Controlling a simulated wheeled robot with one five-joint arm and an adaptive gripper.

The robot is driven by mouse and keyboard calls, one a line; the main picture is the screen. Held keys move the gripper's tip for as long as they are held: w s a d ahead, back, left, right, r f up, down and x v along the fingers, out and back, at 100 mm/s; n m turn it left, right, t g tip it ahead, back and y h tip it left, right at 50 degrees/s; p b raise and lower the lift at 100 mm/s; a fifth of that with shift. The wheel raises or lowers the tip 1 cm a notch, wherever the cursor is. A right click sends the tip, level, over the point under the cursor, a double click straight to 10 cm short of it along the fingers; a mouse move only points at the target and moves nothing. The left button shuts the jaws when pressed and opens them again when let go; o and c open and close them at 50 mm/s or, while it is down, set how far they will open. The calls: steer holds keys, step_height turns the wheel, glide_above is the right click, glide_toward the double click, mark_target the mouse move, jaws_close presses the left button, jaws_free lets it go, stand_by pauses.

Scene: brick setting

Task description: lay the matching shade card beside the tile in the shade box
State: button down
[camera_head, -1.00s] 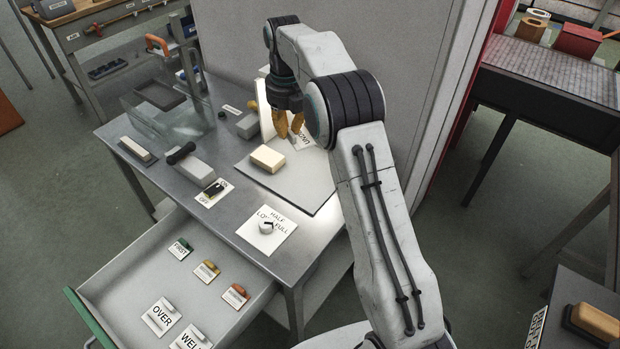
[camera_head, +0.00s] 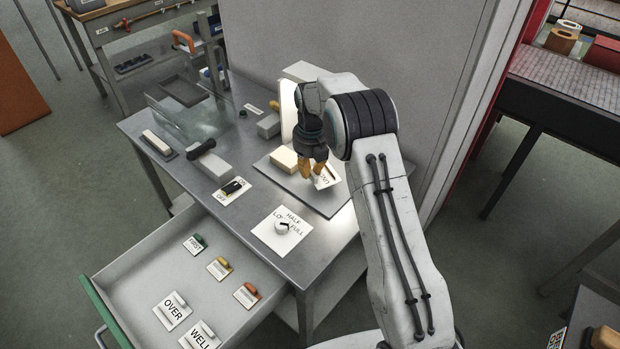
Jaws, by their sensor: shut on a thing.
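A cream tile (camera_head: 283,158) lies on the grey floor board (camera_head: 314,200) of the lit shade box, whose bright panel (camera_head: 288,108) stands behind it. My gripper (camera_head: 313,172) points down just right of the tile, its orange fingers shut on a white shade card (camera_head: 327,178). Part of the card's dark lettering shows, but I cannot read it fully. The fingers hide part of the card, and I cannot tell whether it touches the board. In the open drawer lie an OVER card (camera_head: 172,311) and a WELL card (camera_head: 201,337), each with a pale grip.
A dial plate (camera_head: 268,240) and a switch plate (camera_head: 233,190) sit in front of the board. The drawer (camera_head: 125,272) also holds small green, yellow and orange tagged pieces. A clear screen (camera_head: 180,120) stands at the table's back left.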

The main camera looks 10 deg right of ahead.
mark_target(310, 186)
steer(key=shift+f, duration=1.95)
steer(key=shift+f, duration=0.1)
steer(key=c, duration=1.4)
jaws_free()
